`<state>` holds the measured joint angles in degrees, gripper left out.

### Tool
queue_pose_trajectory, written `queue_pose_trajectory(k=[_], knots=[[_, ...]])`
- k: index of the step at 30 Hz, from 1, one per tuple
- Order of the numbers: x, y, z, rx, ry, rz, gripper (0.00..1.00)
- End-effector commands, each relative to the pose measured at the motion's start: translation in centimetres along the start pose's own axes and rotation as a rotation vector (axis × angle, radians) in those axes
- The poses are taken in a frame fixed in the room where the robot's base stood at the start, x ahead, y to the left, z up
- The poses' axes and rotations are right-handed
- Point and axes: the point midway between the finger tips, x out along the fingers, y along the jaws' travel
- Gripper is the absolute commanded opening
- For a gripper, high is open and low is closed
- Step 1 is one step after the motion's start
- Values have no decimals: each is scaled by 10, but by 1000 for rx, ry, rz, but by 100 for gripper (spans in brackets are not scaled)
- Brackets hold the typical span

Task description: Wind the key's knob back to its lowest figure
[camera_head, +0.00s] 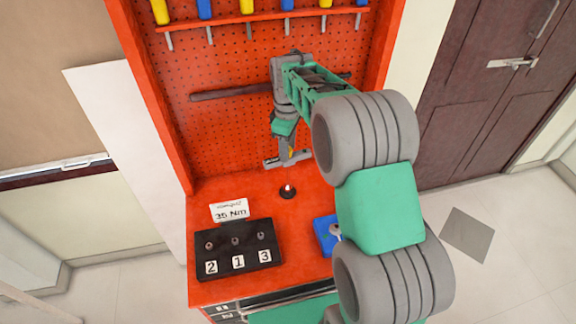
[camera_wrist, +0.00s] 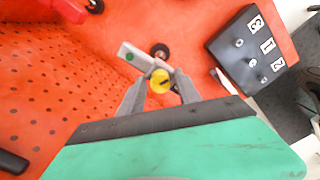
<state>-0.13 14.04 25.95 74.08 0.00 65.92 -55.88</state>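My gripper (camera_head: 288,148) is above the red bench, in front of the pegboard. In the wrist view my gripper (camera_wrist: 160,84) has its two grey fingers on either side of a round yellow knob (camera_wrist: 160,81). The fingers look closed on the key at this knob. A grey bar with a green dot, seemingly the key's head (camera_wrist: 130,55), sticks out beyond the fingertips. In the head view the key (camera_head: 284,161) shows as a grey bar below the fingers, clear of the bench. No figures on the knob are readable.
A black block (camera_head: 238,249) with several bolts and labels 2, 1, 3 stands front left. Behind it is a card (camera_head: 229,211) reading 35 Nm. A small black round piece (camera_head: 288,191) stands mid-bench. A blue item (camera_head: 324,236) is partly hidden by my arm. Tools hang on the rack above.

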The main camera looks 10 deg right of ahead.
Motion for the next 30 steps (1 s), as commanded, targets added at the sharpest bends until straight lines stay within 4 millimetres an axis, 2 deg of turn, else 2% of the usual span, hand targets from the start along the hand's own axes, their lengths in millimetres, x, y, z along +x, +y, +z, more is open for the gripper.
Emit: queue_pose_trajectory(k=[5, 15, 18, 25, 30], knots=[[0, 0, 0, 87, 0, 0, 40], [0, 0, 0, 799, -1, 0, 40], [0, 0, 0, 941, 0, 0, 40], [0, 0, 0, 981, 0, 0, 40], [0, 0, 0, 980, 0, 0, 26]])
